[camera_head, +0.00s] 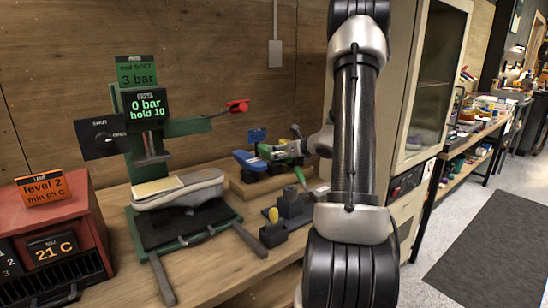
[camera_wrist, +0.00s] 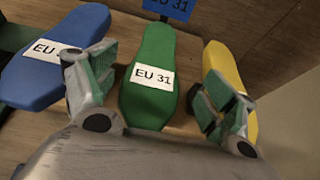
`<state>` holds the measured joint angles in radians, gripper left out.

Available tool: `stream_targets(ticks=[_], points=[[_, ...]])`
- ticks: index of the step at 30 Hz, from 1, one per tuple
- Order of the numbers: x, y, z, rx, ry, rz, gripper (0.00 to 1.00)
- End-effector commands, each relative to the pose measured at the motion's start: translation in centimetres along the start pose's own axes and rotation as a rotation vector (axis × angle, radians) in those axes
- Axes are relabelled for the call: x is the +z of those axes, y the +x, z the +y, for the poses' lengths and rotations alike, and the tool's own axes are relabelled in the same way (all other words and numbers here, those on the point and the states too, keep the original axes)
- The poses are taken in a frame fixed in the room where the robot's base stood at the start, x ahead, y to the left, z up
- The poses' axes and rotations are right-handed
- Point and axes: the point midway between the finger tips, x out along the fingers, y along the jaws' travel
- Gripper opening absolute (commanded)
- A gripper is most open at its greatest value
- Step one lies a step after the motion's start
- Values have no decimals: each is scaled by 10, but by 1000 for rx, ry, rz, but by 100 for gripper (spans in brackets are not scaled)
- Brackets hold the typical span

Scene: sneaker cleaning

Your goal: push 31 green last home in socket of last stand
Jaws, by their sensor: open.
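The green last (camera_wrist: 152,50) with a white EU 31 label lies in the middle of the wrist view, its lower end close to my gripper's body. My gripper (camera_wrist: 152,82) is open, with one finger to the left of the green last and one to the right. I see clear gaps beside the last, and cannot tell how deep it sits. The wooden last stand (camera_head: 262,186) is on the bench in the head view, where my arm hides its right part. The socket under the green last is hidden.
A blue last (camera_wrist: 55,52) is left of the green one and a yellow last (camera_wrist: 228,68) is right, both close to my fingers. A blue EU 31 sign (camera_wrist: 172,6) stands behind. A press (camera_head: 150,115) with a sneaker (camera_head: 180,188) is farther left on the bench.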

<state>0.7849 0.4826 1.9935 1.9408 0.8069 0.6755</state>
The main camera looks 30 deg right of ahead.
Motion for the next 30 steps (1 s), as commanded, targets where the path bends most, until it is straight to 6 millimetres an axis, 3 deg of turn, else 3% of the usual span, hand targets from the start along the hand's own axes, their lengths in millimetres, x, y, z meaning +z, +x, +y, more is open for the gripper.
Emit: stream_targets(ticks=[9,17,26,30], points=[[-2,44,4,3,-3,0,85],[-2,48,5,2,-3,0,83],[-2,48,5,2,-4,0,28],[-1,48,4,2,-4,-2,24]])
